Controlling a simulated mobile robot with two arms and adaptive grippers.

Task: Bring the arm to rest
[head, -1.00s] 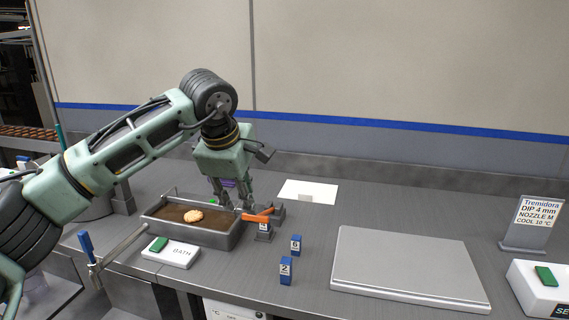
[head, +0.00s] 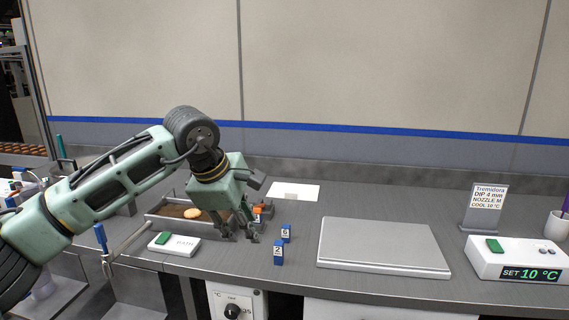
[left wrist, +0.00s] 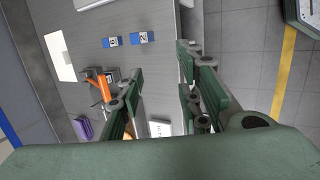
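My left gripper (head: 239,237) is open and empty, pointing down over the counter by the front right end of the bath. Its two fingers, apart with nothing between them, also show in the left wrist view (left wrist: 158,95). The bath (head: 201,230) is a grey metal tray of brown liquid, with a round biscuit (head: 192,213) in it. The gripper partly hides its right end. An orange-handled tool (left wrist: 103,87) lies in a small holder beyond the fingers and is mostly hidden in the head view. My right gripper is not in view.
Two blue numbered blocks, marked 5 (head: 286,233) and 2 (head: 278,254), stand just right of the gripper. A flat grey plate (head: 383,247) and a white unit reading 10 °C (head: 516,262) are farther right. A white box with a green button (head: 174,244) is left.

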